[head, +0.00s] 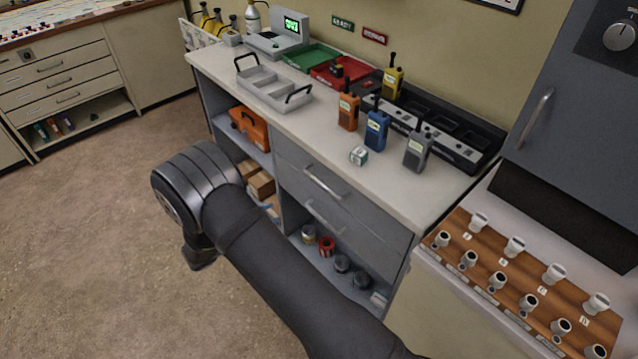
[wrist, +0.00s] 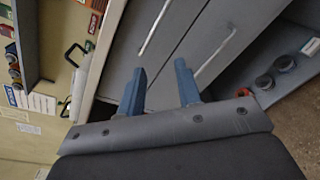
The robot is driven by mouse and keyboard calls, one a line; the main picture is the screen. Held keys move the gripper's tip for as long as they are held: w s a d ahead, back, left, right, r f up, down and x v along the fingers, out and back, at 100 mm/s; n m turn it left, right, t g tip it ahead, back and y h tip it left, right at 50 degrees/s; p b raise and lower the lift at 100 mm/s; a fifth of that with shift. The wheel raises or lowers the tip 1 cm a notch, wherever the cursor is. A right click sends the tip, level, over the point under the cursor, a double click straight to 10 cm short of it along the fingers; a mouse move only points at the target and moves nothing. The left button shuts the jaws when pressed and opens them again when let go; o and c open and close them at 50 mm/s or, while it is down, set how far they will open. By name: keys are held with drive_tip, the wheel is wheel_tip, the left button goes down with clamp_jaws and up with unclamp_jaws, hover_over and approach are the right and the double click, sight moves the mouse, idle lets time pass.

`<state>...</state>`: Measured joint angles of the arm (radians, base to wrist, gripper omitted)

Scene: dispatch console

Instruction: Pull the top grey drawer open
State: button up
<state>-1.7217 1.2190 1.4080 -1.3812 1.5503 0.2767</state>
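The top grey drawer (head: 345,196) sits under the white counter, its front looking flush with the cabinet. Its bar handle (head: 322,183) is pale metal; it also shows in the wrist view (wrist: 155,28), running diagonally. A lower grey drawer with its own handle (head: 325,217) is below it; that handle is right of the top one in the wrist view (wrist: 214,53). My gripper (wrist: 160,85) has two blue fingers spread apart with nothing between them. They point toward the drawer fronts, short of both handles in the picture. My arm hides the fingers in the head view.
Below the drawers, an open shelf holds cans (head: 327,246). A wooden rack of pale cups (head: 520,280) stands at right. Floor on the left is clear.

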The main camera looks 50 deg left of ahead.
drive_tip(key=w+m+g, duration=0.1)
drive_tip(key=w+m, duration=0.8)
drive_tip(key=w, duration=0.9)
drive_tip(key=shift+w+a+f, duration=0.15)
drive_tip(key=shift+w+f, duration=0.1)
drive_tip(key=shift+f, duration=0.2)
drive_tip(key=shift+c, duration=0.2)
clamp_jaws()
